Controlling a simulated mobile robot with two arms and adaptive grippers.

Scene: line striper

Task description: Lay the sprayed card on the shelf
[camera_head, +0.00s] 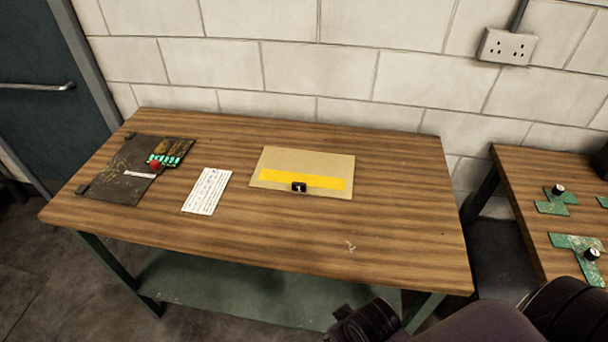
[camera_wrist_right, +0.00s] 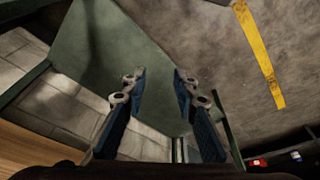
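The tan card (camera_head: 285,165) lies flat on the wooden table (camera_head: 270,235), with a yellow stripe along its near part. A small dark block (camera_head: 299,187) sits at the card's near edge. The green shelf (camera_head: 235,289) is under the table; nothing shows on its visible part. A green surface that looks like this shelf (camera_wrist_right: 110,45) also fills part of the right wrist view. My right gripper (camera_wrist_right: 159,78) is open and empty, its blue fingers apart. In the head view, part of my right arm is low at the right, away from the card. My left gripper is out of view.
A white printed sheet (camera_head: 207,191) and a dark panel (camera_head: 127,180) with a red button (camera_head: 155,166) lie left of the card. The table right of the card is clear. A second table (camera_head: 535,218) holds green stencils with black knobs. A wall runs behind.

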